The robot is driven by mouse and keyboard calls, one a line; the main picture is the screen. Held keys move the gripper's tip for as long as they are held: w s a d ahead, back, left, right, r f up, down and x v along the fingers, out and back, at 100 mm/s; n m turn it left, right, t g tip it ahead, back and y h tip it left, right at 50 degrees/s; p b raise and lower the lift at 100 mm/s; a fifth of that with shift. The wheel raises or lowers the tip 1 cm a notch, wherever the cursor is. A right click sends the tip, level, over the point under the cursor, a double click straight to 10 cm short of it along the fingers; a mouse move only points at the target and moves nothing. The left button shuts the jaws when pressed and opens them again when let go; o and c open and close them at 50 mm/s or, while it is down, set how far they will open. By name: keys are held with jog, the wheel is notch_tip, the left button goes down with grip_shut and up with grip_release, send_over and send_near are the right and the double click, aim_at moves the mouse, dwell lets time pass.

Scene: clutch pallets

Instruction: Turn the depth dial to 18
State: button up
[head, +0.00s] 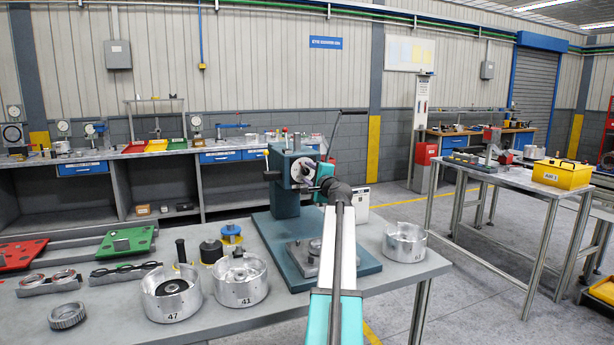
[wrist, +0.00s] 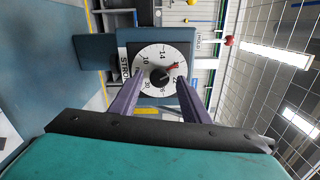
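The depth dial (wrist: 152,75) is a round white face with black numbers and a dark central knob (wrist: 159,76). It sits on a press (head: 285,195) with a teal-blue column, and the dial also shows in the head view (head: 301,168), partly hidden by my gripper. In the wrist view a red pointer (wrist: 173,66) lies between 14 and 22; the 18 is not readable. My gripper (wrist: 152,78) is open.
The press stands on a grey bench (head: 230,318). Metal housings marked 47 (head: 171,309) and 41 (head: 241,292) stand left of its base, and another housing (head: 404,243) stands right. A long lever (head: 334,130) rises beside the dial. A red tray (head: 20,259) lies far left.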

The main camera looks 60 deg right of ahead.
jog(key=shift+v, duration=1.2)
jog(key=b+v, duration=0.1)
jog(key=v, duration=1)
jog(key=shift+s, duration=0.25)
jog(key=shift+a, duration=0.1)
